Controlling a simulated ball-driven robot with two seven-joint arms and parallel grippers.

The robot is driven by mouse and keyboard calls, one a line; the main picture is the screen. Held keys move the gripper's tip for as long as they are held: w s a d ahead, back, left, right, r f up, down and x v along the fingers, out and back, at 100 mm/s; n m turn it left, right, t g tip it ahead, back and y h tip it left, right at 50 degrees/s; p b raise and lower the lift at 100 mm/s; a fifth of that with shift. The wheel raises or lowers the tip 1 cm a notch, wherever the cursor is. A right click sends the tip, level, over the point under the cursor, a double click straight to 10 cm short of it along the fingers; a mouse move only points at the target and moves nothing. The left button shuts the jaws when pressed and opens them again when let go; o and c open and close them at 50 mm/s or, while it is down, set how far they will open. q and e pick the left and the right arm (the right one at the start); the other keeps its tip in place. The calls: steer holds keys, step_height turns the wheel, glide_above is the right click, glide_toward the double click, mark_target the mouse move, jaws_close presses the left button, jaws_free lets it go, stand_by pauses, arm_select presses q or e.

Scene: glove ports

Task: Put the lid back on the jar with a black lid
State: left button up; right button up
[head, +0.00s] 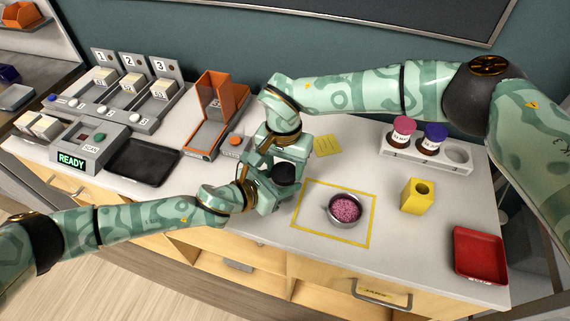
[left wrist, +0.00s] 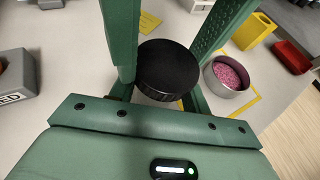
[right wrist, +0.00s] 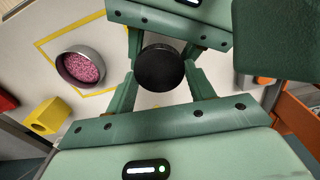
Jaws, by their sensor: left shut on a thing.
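The black lid (head: 284,172) is a dark round disc between my two grippers, in the middle of the head view. In the left wrist view the lid (left wrist: 168,66) shows its flat top and ribbed side.
To the right are a yellow holed block (head: 416,196), a red tray (head: 480,252) and a white rack (head: 383,152) with two lidded jars and an empty place. An orange stand (head: 215,98) is behind.

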steer(key=shift+s+f, duration=0.5)
steer(key=shift+s, duration=0.05)
steer(key=shift+w+r, duration=0.15)
steer(key=shift+r, duration=1.85)
steer(key=shift+w, duration=0.15)
steer(key=c, duration=1)
steer(key=shift+f, duration=0.4)
steer(key=shift+w+f, duration=0.1)
steer(key=shift+f, duration=0.15)
steer(key=shift+d, duration=0.1)
steer(key=shift+r, duration=0.1)
steer(key=shift+r, duration=1.95)
